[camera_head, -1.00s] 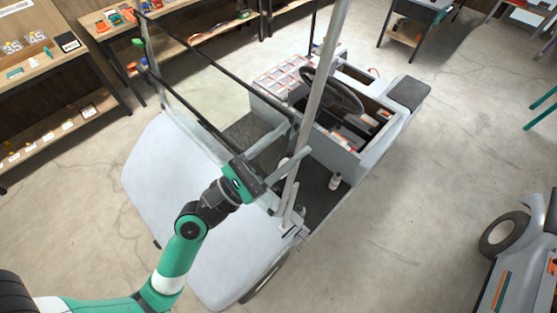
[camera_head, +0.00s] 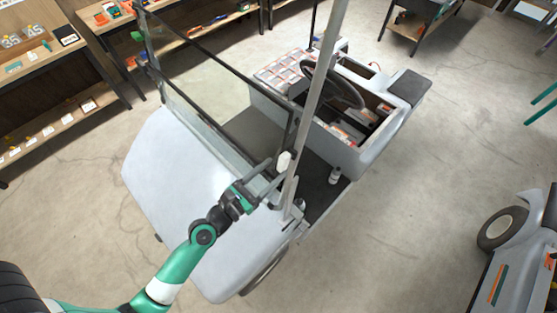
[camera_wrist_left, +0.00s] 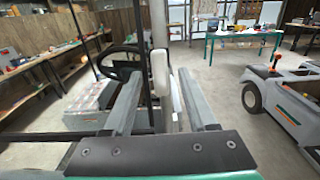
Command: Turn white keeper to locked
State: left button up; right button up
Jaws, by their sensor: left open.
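The white keeper (camera_head: 284,162) is a small pale rounded block against the cart's front roof post (camera_head: 312,105), beside the windshield frame. In the left wrist view the keeper (camera_wrist_left: 160,73) stands upright, its long side along the post. My left gripper (camera_head: 277,177) is open, its fingers pointing at the keeper and post. In the left wrist view the gripper's two grey fingers (camera_wrist_left: 160,88) stand apart, with the keeper between them in the picture. I cannot tell whether either finger touches it. My right gripper is not in view.
The windshield (camera_head: 200,90) and its dark frame lie close to the left of the gripper. The steering wheel (camera_head: 335,88) and dashboard are behind the post. A second cart (camera_head: 510,240) stands at the right, with open floor between.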

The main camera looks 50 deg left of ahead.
aim_at(280, 165)
pick_arm(q)
jog(key=shift+w+a, duration=0.1)
jog(key=shift+w, duration=1.4)
jog(key=shift+c, duration=0.3)
grip_shut()
